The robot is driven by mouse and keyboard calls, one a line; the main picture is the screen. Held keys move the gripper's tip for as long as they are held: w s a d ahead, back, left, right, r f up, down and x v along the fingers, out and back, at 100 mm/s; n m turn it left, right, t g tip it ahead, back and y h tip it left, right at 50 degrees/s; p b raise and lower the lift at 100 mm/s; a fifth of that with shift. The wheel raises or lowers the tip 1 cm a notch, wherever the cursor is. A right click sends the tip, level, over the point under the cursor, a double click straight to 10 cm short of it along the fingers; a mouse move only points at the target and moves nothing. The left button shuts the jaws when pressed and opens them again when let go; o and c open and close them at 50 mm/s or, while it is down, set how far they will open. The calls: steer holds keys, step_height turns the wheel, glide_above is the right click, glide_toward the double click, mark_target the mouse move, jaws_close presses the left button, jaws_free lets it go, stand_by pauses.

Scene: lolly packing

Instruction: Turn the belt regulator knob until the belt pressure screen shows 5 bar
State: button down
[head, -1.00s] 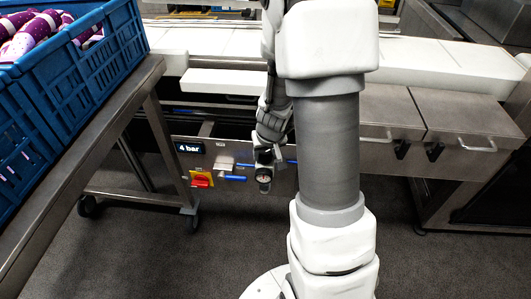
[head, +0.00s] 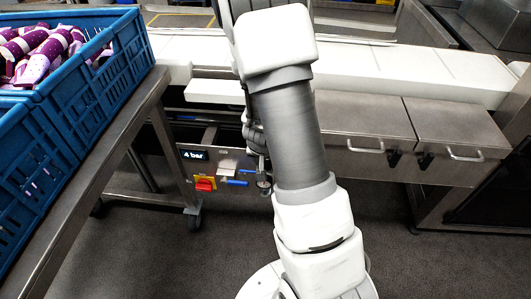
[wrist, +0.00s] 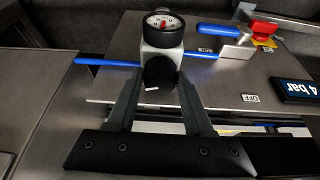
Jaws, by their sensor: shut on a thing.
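The black regulator knob (wrist: 158,71) sits below the grey regulator body (wrist: 162,38) and the round white-faced gauge (wrist: 163,23), which has a red needle. My gripper (wrist: 159,78) is shut on the knob, with a finger on each side of it. A small white mark shows on the knob. In the head view my arm largely hides the gripper and knob.
A red and yellow switch (head: 205,184) and a blue-handled valve (head: 238,182) are on the panel beside the regulator. Blue pipe runs past it. A steel table (head: 112,135) with blue crates (head: 98,92) stands at the left. Steel drawers are at right.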

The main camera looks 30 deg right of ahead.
steer(key=shift+a+m+p, duration=0.1)
steer(key=shift+m+p, duration=0.8)
steer(key=shift+p, duration=0.25)
steer(key=c, duration=0.6)
jaws_free()
steer(key=p+v, duration=0.3)
steer(key=v, duration=0.2)
steer(key=p+v, duration=0.4)
steer(key=v, duration=0.2)
steer(key=p+v, duration=0.3)
steer(key=v, duration=0.3)
steer(key=shift+w+a+r, duration=0.2)
steer(key=shift+a, duration=0.2)
